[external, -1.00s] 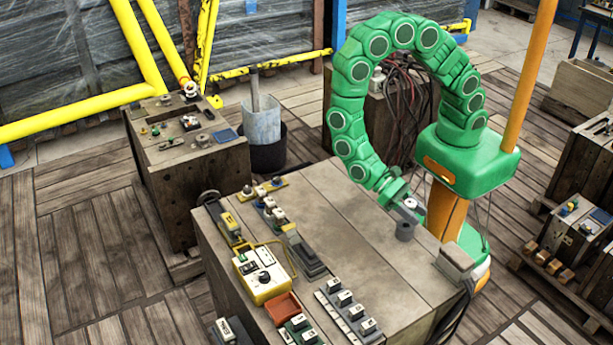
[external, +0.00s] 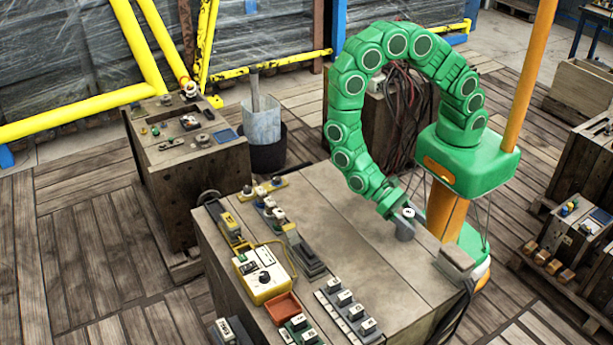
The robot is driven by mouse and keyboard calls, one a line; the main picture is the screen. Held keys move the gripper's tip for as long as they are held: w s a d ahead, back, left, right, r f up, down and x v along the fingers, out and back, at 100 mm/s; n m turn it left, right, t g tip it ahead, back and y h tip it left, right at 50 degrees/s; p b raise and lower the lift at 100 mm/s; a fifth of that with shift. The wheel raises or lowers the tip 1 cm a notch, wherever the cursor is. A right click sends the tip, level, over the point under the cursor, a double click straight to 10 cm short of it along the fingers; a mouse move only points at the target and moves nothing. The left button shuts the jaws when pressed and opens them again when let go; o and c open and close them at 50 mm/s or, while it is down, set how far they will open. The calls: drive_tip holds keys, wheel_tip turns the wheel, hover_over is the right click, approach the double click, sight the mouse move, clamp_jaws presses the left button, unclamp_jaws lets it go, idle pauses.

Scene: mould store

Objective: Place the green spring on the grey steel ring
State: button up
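My gripper (external: 405,230) is at the end of the green arm, low over the right part of the near wooden crate top. A grey cylindrical shape with a pale round top shows at the arm's end; I cannot tell whether it is part of my gripper or a separate thing. The finger opening is not visible. I cannot surely pick out the green spring; small green pieces (external: 155,131) lie on the far left crate. A small grey round piece (external: 203,139) there may be the steel ring, but it is too small to be sure.
The near crate top (external: 350,215) is bare in its middle.

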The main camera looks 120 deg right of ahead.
drive_tip(key=shift+o, duration=0.4)
drive_tip(key=shift+r, duration=0.15)
drive_tip(key=v, duration=1.2)
drive_tip(key=s+d+r+n+g+h, duration=0.1)
drive_tip(key=s+r+n+h, duration=0.6)
drive_tip(key=s+r, duration=0.6)
drive_tip(key=s+d+r+n+t+h, duration=0.3)
drive_tip(key=s+d+r+n+h, duration=0.2)
drive_tip(key=s+r, duration=0.5)
drive_tip(key=shift+s+d+r+n+t+h, duration=0.3)
drive_tip(key=shift+s+d+n, duration=0.8)
drive_tip(key=shift+s+d, duration=0.5)
drive_tip(key=shift+w, duration=0.1)
